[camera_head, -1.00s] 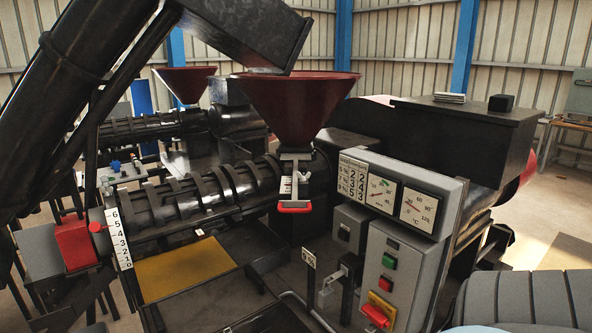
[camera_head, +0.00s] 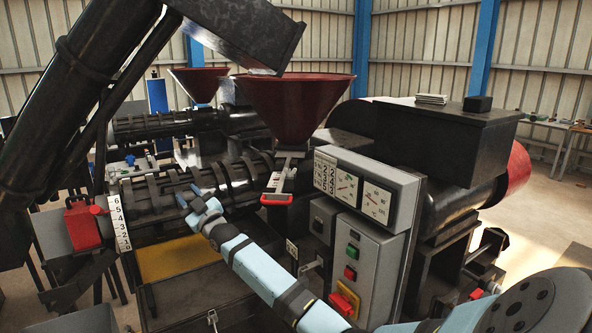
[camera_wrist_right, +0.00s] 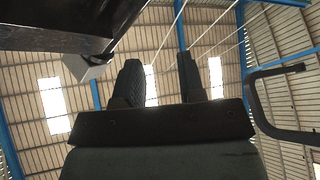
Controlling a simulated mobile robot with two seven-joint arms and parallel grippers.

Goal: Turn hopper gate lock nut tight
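The dark red hopper (camera_head: 296,110) stands on the press barrel. Below it hangs the hopper gate, a pale metal plate with a red handle (camera_head: 277,199). The lock nut is too small to pick out clearly at the gate. My right gripper (camera_head: 190,196) is at the end of the light blue arm, left of the gate handle and in front of the ribbed barrel, apart from the gate. In the right wrist view its two dark fingers (camera_wrist_right: 160,70) stand apart with nothing between them. My left gripper is not in view.
A grey control box (camera_head: 362,255) with gauges above it stands right of the gate, close to my right arm. The ribbed black barrel (camera_head: 165,200) and a white number scale (camera_head: 119,222) lie left. A dark block (camera_wrist_right: 60,25) overhangs the wrist view's upper left.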

